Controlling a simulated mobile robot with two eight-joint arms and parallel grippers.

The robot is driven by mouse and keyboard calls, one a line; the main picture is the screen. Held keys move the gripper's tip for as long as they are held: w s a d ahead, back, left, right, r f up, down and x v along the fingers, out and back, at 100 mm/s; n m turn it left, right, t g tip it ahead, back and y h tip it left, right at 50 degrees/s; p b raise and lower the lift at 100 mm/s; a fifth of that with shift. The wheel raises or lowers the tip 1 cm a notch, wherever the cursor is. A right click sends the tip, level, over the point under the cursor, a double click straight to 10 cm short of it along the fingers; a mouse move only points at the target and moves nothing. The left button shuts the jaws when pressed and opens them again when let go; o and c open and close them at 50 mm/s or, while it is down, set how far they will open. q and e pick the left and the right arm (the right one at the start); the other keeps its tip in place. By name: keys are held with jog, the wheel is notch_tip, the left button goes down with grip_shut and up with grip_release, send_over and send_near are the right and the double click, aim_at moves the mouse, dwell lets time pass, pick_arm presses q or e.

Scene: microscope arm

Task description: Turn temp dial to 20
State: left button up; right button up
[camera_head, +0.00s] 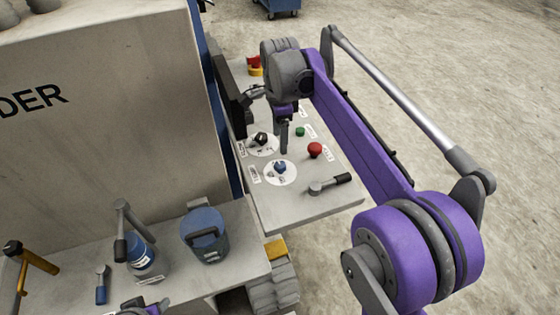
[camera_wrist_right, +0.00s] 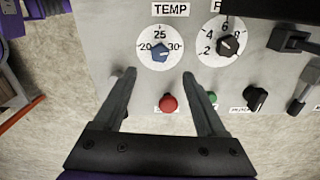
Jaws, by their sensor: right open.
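The temp dial is a white disc with a blue knob (camera_wrist_right: 160,50) under the label TEMP in the right wrist view. Its marks read 20 at left, 25 at top and 30 at right. The knob's pointer appears to point up, near 25. In the head view the blue knob (camera_head: 280,167) sits on the sloped panel. My right gripper (camera_wrist_right: 159,77) is open and empty, its fingertips just below the dial and apart from it. In the head view it (camera_head: 284,140) hangs over the panel. Only a purple and dark sliver, apparently my left arm, shows at the bottom edge.
A second dial with a black knob (camera_wrist_right: 228,46) is beside the temp dial. A red button (camera_wrist_right: 168,103) lies below, between my fingers. A green button (camera_head: 300,131), a black lever (camera_head: 330,184) and a dark screen (camera_head: 230,95) are close by. A blue container (camera_head: 204,235) stands nearer.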

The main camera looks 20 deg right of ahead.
aim_at(280, 164)
notch_tip(280, 164, down, 10)
jog(key=shift+f+b, duration=0.1)
jog(key=shift+b, duration=0.2)
grip_shut()
dwell(0.4)
